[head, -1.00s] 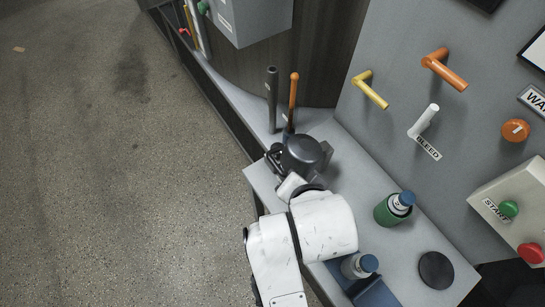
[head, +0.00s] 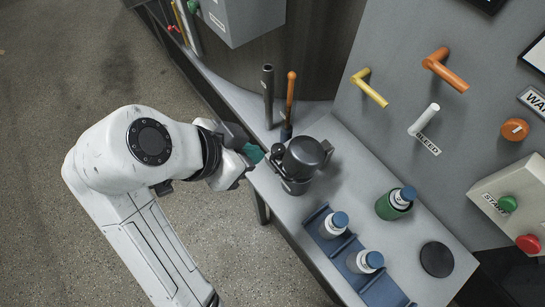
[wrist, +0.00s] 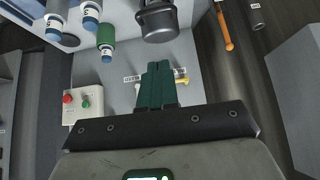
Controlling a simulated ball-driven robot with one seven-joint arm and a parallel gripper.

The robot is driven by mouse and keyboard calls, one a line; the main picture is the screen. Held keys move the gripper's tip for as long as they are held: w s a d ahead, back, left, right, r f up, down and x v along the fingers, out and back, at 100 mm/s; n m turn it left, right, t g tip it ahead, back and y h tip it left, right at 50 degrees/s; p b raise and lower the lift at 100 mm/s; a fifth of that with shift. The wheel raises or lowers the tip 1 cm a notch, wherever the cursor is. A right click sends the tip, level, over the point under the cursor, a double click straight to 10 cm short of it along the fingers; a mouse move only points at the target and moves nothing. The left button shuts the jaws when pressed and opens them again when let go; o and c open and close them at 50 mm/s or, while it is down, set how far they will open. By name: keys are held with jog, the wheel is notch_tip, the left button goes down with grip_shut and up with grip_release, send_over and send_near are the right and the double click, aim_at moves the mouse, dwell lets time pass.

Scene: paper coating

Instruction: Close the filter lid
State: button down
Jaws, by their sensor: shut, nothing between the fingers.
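The filter is a dark grey cylindrical housing (head: 295,186) standing on the grey bench. Its round grey lid (head: 303,154) is at the top of the housing, with a handle-like part to the right. I cannot tell whether the lid sits fully flush. The filter also shows at the top of the wrist view (wrist: 158,22). My gripper (head: 255,154) is to the left of the filter, close to it and apart from it, by the bench's left edge. Its teal fingers (wrist: 159,84) are together and empty in the wrist view.
A blue rack (head: 316,220) with white blue-capped bottles stands in front of the filter. A green bottle (head: 396,203) and a black disc (head: 437,259) are to the right. A dark rod (head: 268,97) and an orange-handled tool (head: 290,95) stand behind.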

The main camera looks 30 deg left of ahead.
jog(key=shift+a+x, duration=0.4)
jog(key=shift+x, duration=1.55)
jog(key=b, duration=0.2)
send_over(278, 169)
notch_tip(278, 169, down, 5)
jog(key=shift+f, duration=0.2)
jog(key=f, duration=0.1)
jog(key=f+p, duration=0.2)
jog(key=shift+s+a+f, duration=0.2)
jog(key=shift+s+a, duration=0.05)
jog(key=shift+s, duration=0.15)
